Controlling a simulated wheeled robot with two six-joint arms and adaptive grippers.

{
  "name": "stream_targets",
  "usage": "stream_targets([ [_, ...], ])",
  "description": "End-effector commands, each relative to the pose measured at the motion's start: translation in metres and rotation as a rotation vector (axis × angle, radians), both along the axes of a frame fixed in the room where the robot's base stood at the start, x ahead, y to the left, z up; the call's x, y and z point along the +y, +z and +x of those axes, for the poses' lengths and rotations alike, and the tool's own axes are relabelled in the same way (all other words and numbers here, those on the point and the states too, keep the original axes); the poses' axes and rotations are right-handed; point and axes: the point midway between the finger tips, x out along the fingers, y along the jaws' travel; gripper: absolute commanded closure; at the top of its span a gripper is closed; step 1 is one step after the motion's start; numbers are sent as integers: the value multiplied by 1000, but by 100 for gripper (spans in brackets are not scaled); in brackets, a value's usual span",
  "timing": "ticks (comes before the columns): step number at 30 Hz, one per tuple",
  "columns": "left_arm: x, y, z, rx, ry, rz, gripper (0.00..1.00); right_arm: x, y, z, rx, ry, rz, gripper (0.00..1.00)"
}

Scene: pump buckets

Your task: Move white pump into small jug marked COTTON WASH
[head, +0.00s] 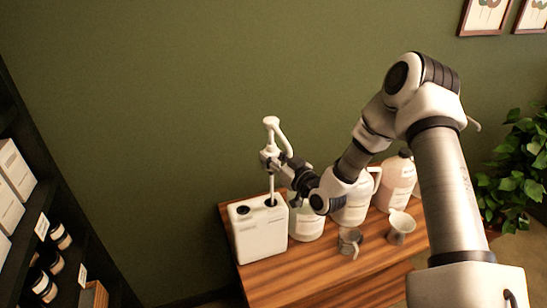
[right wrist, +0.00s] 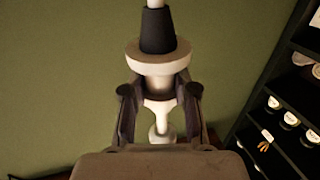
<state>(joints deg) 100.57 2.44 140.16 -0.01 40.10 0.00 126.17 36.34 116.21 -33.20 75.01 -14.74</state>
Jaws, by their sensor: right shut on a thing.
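The white pump (head: 271,124) is upright, with its spout bent over to the right. My right gripper (head: 271,161) is shut on its body; in the right wrist view the fingers (right wrist: 160,105) sit either side of the pump's white collar (right wrist: 158,62). The thin tube goes down to a dark opening in the top of a boxy white canister (head: 260,236); I cannot tell how deep its end is. A small whitish jug (head: 307,226) stands right of the canister, partly behind my right arm. Its label is too small to read. My left gripper is not in view.
A larger pale jug (head: 352,208) and a pinkish jug (head: 397,180) stand further right on the wooden table (head: 300,281). A grey cup (head: 349,241) and a pale funnel-like cup (head: 401,228) are in front. Dark shelves (head: 67,265) stand at left, a plant (head: 522,165) at right.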

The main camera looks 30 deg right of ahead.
Motion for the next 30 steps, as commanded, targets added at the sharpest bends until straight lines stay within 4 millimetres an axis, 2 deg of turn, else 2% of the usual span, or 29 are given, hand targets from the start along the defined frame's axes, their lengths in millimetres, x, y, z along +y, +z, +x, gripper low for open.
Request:
stream_targets([
  [7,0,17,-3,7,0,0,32,1,24,1,-2,0,0,100],
  [20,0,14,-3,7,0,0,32,2,60,2,-3,-1,0,100],
  [30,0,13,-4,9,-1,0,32,2,64,3,-1,0,0,100],
])
